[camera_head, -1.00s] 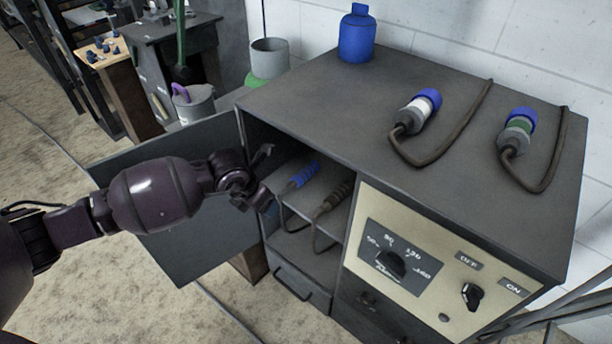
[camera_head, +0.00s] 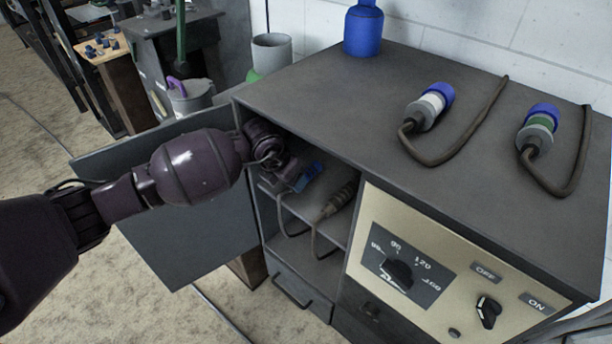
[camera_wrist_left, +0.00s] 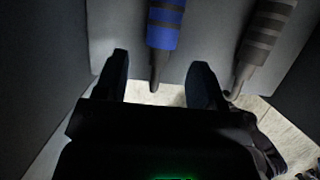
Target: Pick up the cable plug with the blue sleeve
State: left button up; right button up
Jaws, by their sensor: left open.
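The cable plug with the blue sleeve (camera_head: 310,174) lies on the upper shelf inside the open cabinet, its cable hanging over the shelf's front edge. In the left wrist view the blue-sleeved plug (camera_wrist_left: 164,28) has dark bands, and its narrow cable end points between my fingers. My left gripper (camera_wrist_left: 162,85) is open, its fingers on either side of that cable end, and nothing is gripped. In the head view my left gripper (camera_head: 290,176) is inside the compartment and partly covers the plug. My right gripper is not in view.
A dark-sleeved plug (camera_head: 341,195) lies right of the blue one; it also shows in the wrist view (camera_wrist_left: 265,35). The open door (camera_head: 190,235) stands left of the cabinet (camera_head: 330,95). Two blue-capped plugs and a blue bottle (camera_head: 363,30) are on top.

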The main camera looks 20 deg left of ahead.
aim_at(312, 170)
pick_arm(q)
jog(key=shift+w+d+f+b, duration=0.25)
jog(key=shift+w+f+b, duration=0.1)
jog(key=shift+w+f, duration=0.3)
jog(key=shift+w+d+f+b, duration=0.25)
jog(key=shift+w+f+b, duration=0.1)
jog(key=shift+w+f, duration=0.45)
jog(key=shift+f, duration=0.2)
jog(key=shift+r, duration=0.15)
grip_shut()
